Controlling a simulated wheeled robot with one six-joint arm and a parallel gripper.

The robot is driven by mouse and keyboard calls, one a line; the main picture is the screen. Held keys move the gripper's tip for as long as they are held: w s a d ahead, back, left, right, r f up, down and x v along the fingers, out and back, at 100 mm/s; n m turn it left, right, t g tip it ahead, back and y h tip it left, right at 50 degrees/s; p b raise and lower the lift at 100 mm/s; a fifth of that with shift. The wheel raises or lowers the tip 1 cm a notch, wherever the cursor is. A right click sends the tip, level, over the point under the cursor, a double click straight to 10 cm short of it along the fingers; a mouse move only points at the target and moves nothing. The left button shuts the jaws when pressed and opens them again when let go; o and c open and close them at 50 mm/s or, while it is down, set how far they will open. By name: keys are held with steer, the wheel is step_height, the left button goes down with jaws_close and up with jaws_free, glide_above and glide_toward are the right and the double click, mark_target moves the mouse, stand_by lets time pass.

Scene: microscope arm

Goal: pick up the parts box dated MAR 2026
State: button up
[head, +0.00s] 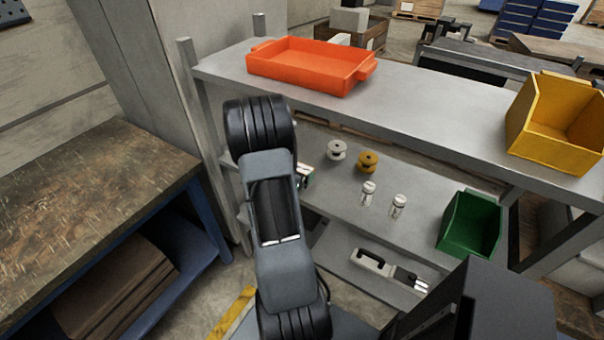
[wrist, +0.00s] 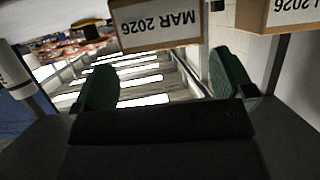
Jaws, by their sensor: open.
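A box (wrist: 160,24) with a white label reading MAR 2026 hangs upside down in the wrist view, at the top middle. It lies beyond and between the green-padded fingers of my gripper (wrist: 164,68). The fingers are spread apart with nothing between them, and I see no contact with the box. A second box (wrist: 291,12) at the top right shows only "2026" and part of a letter; the rest of its label is cut off. In the head view my arm covers the area around the gripper, and I cannot make out either box's date there.
The middle shelf (head: 335,200) carries a grey spool (head: 336,150), a brass-coloured spool (head: 368,162), two small white bottles (head: 398,206) and a green bin (head: 470,225). Above it, the top shelf (head: 430,110) holds an orange tray (head: 310,66) and a yellow bin (head: 550,125). A worktable (head: 90,190) stands left.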

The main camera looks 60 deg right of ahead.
mark_target(301, 169)
steer(key=shift+w+f+p+x, duration=0.15)
steer(key=shift+p+x, duration=0.15)
steer(key=shift+x, duration=1.05)
steer(key=shift+w+f+p+x, duration=0.15)
steer(key=shift+p+x, duration=0.1)
steer(key=shift+x, duration=1.15)
steer(key=shift+s+a, duration=0.1)
steer(key=shift+a, duration=0.05)
steer(key=c, duration=0.9)
steer(key=shift+r, duration=0.1)
steer(key=shift+c, duration=0.2)
